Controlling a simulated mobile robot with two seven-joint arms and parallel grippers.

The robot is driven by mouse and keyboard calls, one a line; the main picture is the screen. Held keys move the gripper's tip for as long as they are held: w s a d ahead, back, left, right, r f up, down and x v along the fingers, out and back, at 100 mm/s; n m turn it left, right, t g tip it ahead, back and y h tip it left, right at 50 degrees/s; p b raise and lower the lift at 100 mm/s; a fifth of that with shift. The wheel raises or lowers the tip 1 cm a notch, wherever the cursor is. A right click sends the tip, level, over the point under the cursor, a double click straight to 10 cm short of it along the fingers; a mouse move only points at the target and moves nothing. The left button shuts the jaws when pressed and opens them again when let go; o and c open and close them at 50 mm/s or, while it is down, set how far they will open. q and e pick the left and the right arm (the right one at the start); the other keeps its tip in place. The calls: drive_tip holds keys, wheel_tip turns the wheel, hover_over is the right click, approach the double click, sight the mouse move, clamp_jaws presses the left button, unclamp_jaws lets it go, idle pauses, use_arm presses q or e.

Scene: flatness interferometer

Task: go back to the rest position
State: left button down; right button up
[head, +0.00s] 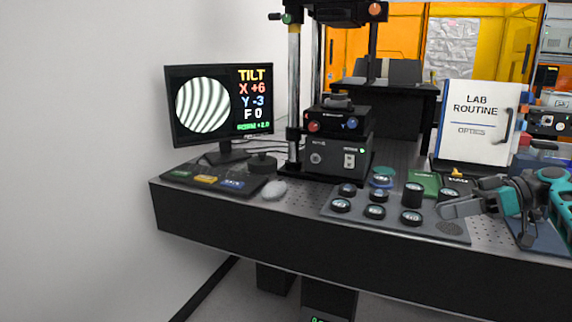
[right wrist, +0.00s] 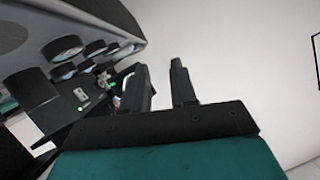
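My right gripper (head: 470,198) reaches in from the right edge of the head view, with dark fingers and a teal wrist, above the right end of the lens tray (head: 345,218). In the right wrist view, the two dark fingers (right wrist: 162,82) stand apart with only the pale wall between them. The gripper is open and empty. Part of the tray area is hidden behind it in the head view. My left gripper is not in view.
The interferometer (head: 340,157) stands mid-bench, with a monitor (head: 220,105) at left showing curved fringes and tilt readings. A grey mouse-shaped item (head: 274,190) lies before it. Several round optics stand on the tray. A white Lab Routine binder (head: 478,122) stands behind my gripper.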

drive_tip(key=s+a+f+m+h+p, duration=0.1)
drive_tip(key=s+a+f+m+h, duration=0.2)
drive_tip(key=f, duration=0.8)
drive_tip(key=s+a+f+m+h, duration=0.1)
drive_tip(key=s+a+f+h, duration=0.3)
drive_tip(key=f, duration=0.7)
drive_tip(key=s+a+f+m+h+p, duration=0.15)
drive_tip(key=a+f, duration=0.35)
drive_tip(key=f, duration=0.6)
drive_tip(key=s+a+f+t+h, duration=0.25)
drive_tip(key=s+a, duration=0.25)
drive_tip(key=s, duration=0.4)
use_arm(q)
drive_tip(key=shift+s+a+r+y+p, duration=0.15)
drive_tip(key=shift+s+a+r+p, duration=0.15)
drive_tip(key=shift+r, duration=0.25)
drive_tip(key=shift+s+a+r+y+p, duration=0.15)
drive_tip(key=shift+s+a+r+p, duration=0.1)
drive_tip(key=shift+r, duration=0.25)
use_arm(e)
drive_tip(key=s+a+r+m+t, duration=0.2)
drive_tip(key=s+a+r+t, duration=0.2)
drive_tip(key=s+r, duration=0.2)
drive_tip(key=s, duration=0.2)
drive_tip(key=shift+s+r, duration=0.15)
drive_tip(key=shift+s, duration=0.25)
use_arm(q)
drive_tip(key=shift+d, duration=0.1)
use_arm(e)
drive_tip(key=shift+m, duration=0.25)
